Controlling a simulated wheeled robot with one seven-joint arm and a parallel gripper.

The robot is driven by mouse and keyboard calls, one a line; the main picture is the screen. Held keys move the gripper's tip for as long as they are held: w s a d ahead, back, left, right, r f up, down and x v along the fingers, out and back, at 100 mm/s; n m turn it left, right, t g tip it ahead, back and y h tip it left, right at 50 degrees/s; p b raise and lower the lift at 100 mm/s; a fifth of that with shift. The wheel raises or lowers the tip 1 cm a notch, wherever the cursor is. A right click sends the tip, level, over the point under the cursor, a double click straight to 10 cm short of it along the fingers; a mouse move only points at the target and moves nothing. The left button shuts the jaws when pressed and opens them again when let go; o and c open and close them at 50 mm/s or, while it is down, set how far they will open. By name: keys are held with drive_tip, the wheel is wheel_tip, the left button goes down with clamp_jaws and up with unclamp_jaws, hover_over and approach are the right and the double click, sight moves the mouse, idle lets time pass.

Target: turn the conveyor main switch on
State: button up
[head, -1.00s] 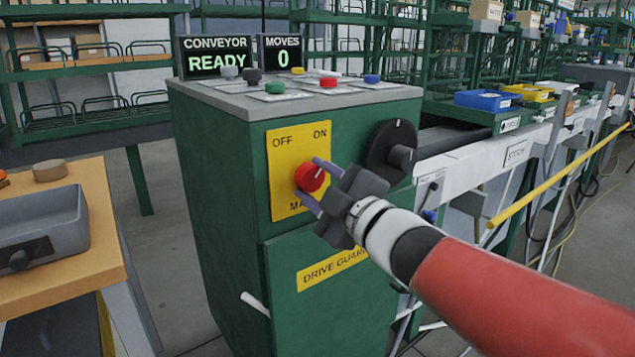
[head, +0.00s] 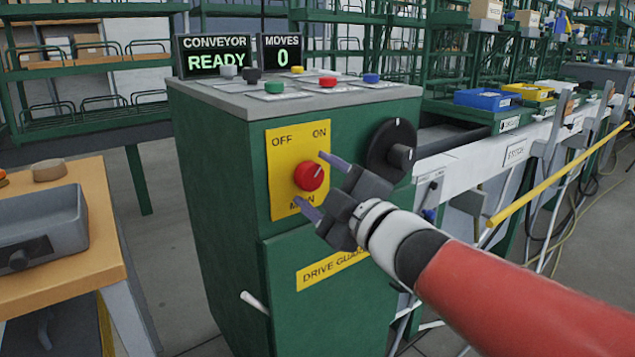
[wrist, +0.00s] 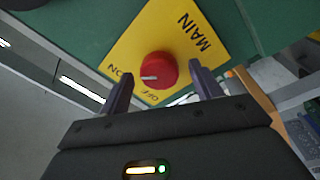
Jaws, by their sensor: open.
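The main switch is a red round knob (head: 309,176) on a yellow plate (head: 284,150) marked OFF at upper left, ON at upper right and MAIN below. Its white mark points up and right, toward ON. The wrist view shows the same knob (wrist: 158,70) with its mark toward the ON label. My gripper (head: 312,181) is open, with one finger above and right of the knob and the other below it. In the wrist view, gaps show between the knob and both fingers, so it holds nothing.
The green cabinet (head: 215,190) carries buttons on top and displays (head: 215,57) reading CONVEYOR READY and MOVES 0. A black round handle (head: 393,147) sticks out right of the plate, close to my gripper. A wooden table with a grey tray (head: 45,222) stands at left.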

drive_tip(key=v, duration=0.7)
drive_tip(key=shift+p, duration=0.3)
